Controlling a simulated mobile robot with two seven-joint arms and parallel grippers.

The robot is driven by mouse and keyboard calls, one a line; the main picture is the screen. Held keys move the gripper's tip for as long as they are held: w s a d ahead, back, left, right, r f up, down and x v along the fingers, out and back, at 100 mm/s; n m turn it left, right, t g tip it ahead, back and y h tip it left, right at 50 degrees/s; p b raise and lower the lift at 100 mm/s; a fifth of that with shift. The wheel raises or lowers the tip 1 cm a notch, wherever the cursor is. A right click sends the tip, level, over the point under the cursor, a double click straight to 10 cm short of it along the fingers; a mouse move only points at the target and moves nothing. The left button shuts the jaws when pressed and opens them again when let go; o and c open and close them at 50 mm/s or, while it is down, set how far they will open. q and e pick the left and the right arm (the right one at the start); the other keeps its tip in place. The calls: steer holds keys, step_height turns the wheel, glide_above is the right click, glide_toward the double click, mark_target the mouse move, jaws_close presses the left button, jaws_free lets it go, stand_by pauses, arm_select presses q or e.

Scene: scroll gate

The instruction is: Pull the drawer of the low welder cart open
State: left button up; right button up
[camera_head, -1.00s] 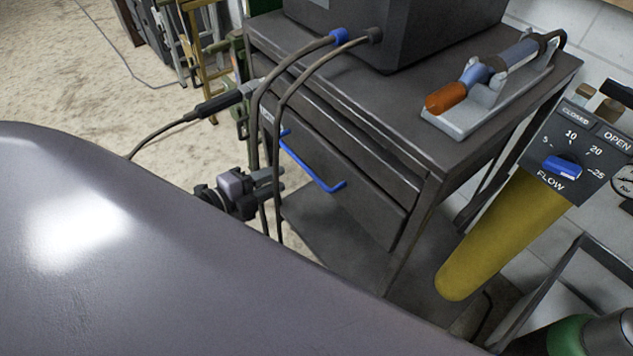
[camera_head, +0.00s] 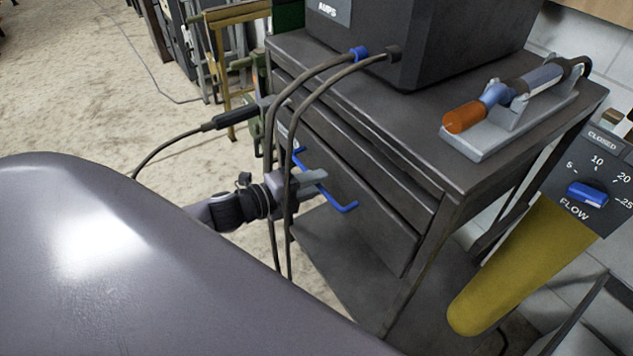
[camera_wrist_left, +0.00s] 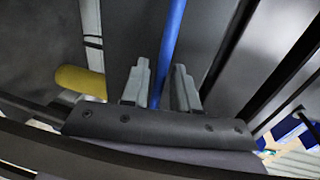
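The low dark grey welder cart (camera_head: 462,185) stands right of centre in the head view. Its drawer front (camera_head: 372,222) carries a blue bar handle (camera_head: 344,207) and looks closed. In the left wrist view the blue handle (camera_wrist_left: 173,40) runs between the two fingers of the left gripper (camera_wrist_left: 163,85). The fingers stand apart, with a gap visible beside the bar, so the gripper looks open around it. My right gripper is not in view.
Two cables (camera_head: 290,110) hang from the welder (camera_head: 460,35) in front of the drawer. A torch with an orange end (camera_head: 465,115) lies on the cart top. A yellow cylinder (camera_head: 515,265) with a flow panel stands at the right.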

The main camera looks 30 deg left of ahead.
arm_select(q)
steer(key=shift+w+d+f, duration=0.1)
steer(key=shift+w+d, duration=0.1)
steer(key=shift+w, duration=0.25)
jaws_close()
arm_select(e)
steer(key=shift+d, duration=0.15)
arm_select(q)
steer(key=shift+s, duration=0.1)
